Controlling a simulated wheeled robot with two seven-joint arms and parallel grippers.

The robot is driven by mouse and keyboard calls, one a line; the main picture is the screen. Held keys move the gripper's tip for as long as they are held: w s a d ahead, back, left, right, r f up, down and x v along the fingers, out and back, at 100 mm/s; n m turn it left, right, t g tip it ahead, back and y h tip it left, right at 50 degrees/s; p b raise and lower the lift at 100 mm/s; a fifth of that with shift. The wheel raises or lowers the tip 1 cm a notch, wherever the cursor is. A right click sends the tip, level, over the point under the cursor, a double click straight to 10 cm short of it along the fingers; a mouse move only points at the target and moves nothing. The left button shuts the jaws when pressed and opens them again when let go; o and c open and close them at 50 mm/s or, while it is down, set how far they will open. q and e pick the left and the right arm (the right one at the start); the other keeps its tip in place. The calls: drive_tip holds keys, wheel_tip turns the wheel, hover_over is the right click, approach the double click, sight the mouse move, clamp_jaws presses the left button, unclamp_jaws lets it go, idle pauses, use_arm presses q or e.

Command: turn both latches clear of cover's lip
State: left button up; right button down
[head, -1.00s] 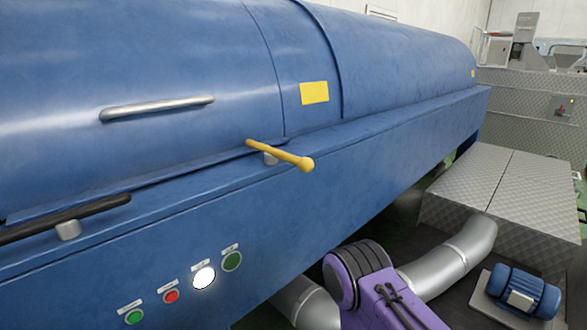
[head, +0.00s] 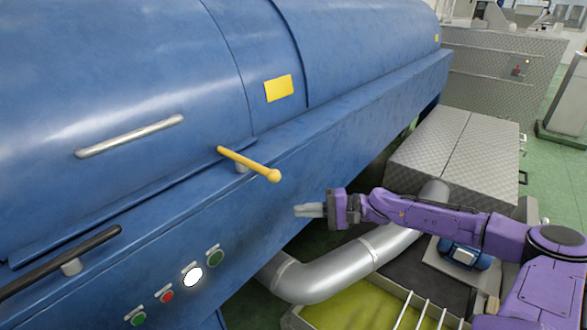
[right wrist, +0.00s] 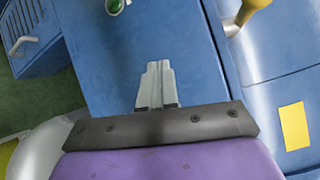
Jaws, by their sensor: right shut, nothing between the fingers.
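The blue cover (head: 120,70) is down on the blue machine body, with its lip along the ledge. The yellow latch (head: 250,165) sits on a grey post, crosswise to the lip; its knob points out to the front right and its other end meets the lip's edge. The black latch (head: 50,268) lies at lower left on its post, roughly along the lip; its left end is cut off. My right gripper (head: 298,211) is shut and empty, right of and below the yellow latch, apart from it. In the right wrist view its closed fingers (right wrist: 155,68) point toward the blue front. My left gripper is out of view.
A silver bar handle (head: 130,136) is on the cover, near a yellow plate (head: 279,88). Several buttons (head: 192,277) line the front panel. A silver pipe (head: 345,265), a blue motor (head: 462,252) and a metal checker-plate box (head: 450,150) are at right.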

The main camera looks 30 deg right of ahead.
drive_tip(key=s+d+r+n+t+y+p, duration=0.2)
drive_tip(key=s+d+r, duration=0.2)
drive_tip(key=d+r, duration=0.55)
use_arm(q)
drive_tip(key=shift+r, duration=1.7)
use_arm(e)
drive_tip(key=s+a+x, duration=0.2)
drive_tip(key=x, duration=1)
drive_tip(key=shift+a, duration=0.2)
